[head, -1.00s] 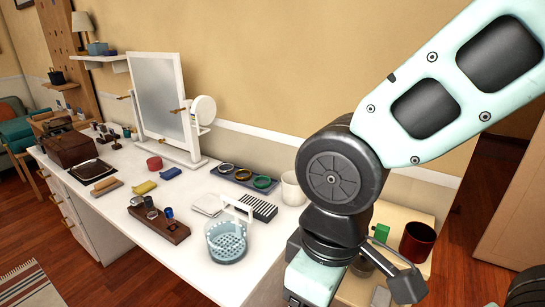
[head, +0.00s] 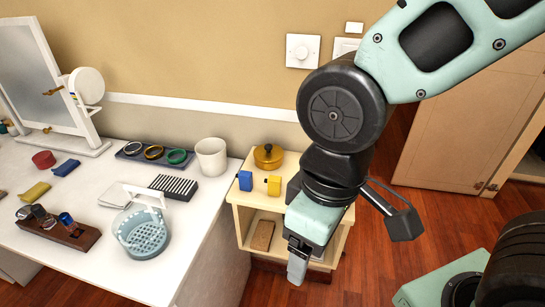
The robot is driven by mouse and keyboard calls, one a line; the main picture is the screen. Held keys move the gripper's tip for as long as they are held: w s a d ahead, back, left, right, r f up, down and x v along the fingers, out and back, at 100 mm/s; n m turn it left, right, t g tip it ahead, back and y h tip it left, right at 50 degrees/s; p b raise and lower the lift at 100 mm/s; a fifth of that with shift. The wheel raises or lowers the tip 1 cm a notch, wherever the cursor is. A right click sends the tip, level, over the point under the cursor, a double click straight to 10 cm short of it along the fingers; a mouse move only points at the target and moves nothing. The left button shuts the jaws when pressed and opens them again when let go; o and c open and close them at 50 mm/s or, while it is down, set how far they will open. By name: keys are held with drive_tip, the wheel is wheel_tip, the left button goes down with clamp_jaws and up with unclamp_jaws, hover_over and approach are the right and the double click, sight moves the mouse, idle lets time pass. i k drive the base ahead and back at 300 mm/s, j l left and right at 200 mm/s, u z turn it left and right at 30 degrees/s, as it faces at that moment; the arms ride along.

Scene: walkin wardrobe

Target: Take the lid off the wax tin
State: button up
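A round golden-yellow tin (head: 268,156) with a knobbed lid on it stands upright at the back of a small pale cabinet; it looks like the wax tin, though I see no label. My gripper (head: 297,270) points down in front of the cabinet, lower and nearer than the tin and well apart from it. Its fingers show edge-on, so I cannot tell whether they are open or shut. I see nothing held. My arm hides the right part of the cabinet top.
A brown block (head: 263,235) lies on the shelf below. A white cup (head: 211,157) and blue basket (head: 142,232) stand on the white dresser (head: 200,215) at left. Floor at right is partly clear.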

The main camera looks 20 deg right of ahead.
sight(267, 152)
drive_tip(key=i+l, duration=0.4)
drive_tip(key=l, duration=0.25)
drive_tip(key=i+l, duration=0.2)
drive_tip(key=l+u, duration=0.1)
drive_tip(key=u, duration=0.3)
drive_tip(key=i+l+u, duration=0.1)
drive_tip(key=u, duration=0.35)
drive_tip(key=l+u, duration=0.2)
drive_tip(key=u, duration=0.2)
drive_tip(key=l+u, duration=0.1)
drive_tip(key=u, duration=0.3)
